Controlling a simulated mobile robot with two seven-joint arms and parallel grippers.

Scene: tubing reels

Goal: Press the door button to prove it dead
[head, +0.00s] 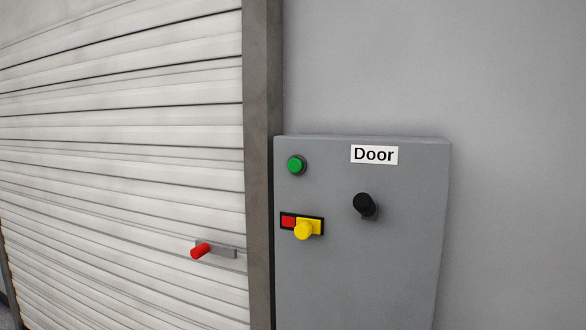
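A grey control box (355,275) with a white label reading "Door" (374,154) stands against the wall, right of the shutter door. A round green button (296,165) with a dark collar sits at the box's upper left. Below it is a yellow knob (303,230) on a small plate with a red part at left and a yellow part at right. A black knob (364,205) sticks out below the label. Neither of my grippers is in the head view, and nothing touches the box.
A closed white slatted roller shutter (120,130) fills the left, with a red-ended handle (202,250) on a grey bar low on it. A dark grey vertical post (262,100) separates shutter and box. The grey wall (450,70) above and right of the box is bare.

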